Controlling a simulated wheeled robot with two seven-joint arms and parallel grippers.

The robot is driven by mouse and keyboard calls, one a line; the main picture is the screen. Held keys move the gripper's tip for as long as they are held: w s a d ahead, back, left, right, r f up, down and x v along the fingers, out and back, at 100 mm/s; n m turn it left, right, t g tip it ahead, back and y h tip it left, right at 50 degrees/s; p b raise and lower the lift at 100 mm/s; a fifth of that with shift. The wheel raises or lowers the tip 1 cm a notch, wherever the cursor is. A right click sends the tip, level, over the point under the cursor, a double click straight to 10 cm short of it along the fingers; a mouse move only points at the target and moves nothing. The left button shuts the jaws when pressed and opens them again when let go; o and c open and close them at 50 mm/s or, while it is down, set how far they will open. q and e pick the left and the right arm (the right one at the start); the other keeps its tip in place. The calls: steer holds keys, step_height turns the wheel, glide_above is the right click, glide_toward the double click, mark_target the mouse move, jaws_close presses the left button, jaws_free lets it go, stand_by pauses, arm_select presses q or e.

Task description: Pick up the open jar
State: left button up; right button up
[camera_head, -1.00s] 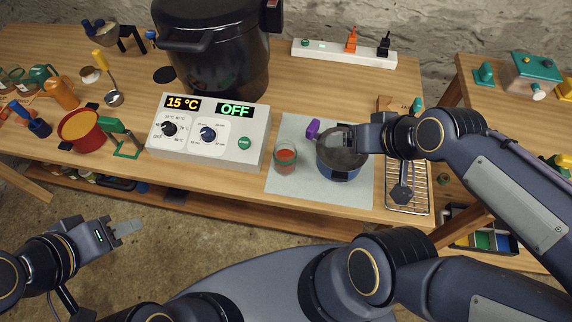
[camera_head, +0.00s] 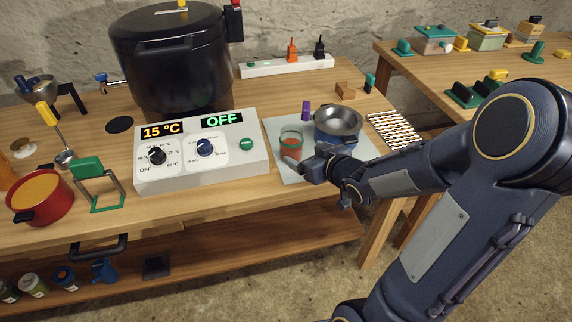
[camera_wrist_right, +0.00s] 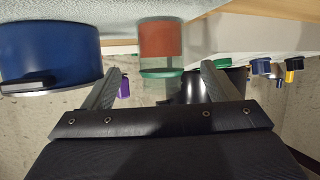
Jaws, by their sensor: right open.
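The open jar (camera_head: 291,146) is clear glass with red contents and a greenish rim. It stands upright on the pale mat (camera_head: 283,175), left of the blue pot (camera_head: 330,137). My right gripper (camera_head: 300,165) is low at the jar's near side, with its jaws apart. In the right wrist view, which shows the scene upside down, the jar (camera_wrist_right: 161,42) is centred ahead between the two spread fingers of the gripper (camera_wrist_right: 158,75). The jaws are not closed on it. My left gripper is out of the head view.
The blue pot (camera_wrist_right: 48,45) is close beside one finger in the wrist view. A purple item (camera_head: 306,111) stands behind the jar. The control box (camera_head: 190,180) with displays is to the left, and a wire rack (camera_head: 395,130) to the right.

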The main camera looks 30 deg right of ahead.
mark_target(291, 135)
steer(key=x, duration=0.7)
steer(key=shift+w+r, duration=0.1)
steer(key=shift+w, duration=0.35)
steer(key=c, duration=1.2)
steer(key=shift+o, duration=0.2)
steer(key=shift+r, duration=0.2)
steer(key=shift+r, duration=0.25)
step_height(291, 135, up, 3)
steer(key=shift+f+p, duration=0.15)
steer(key=shift+p, duration=0.25)
steer(key=r+p+v, duration=0.1)
steer(key=p+v, duration=0.2)
steer(key=v, duration=0.5)
steer(key=w+a+r+p+v, duration=0.1)
steer(key=r+p+v, duration=0.1)
steer(key=v, duration=0.6)
steer(key=shift+s+d+r+p, duration=0.15)
steer(key=shift+d+p, duration=0.15)
steer(key=shift+p, duration=0.1)
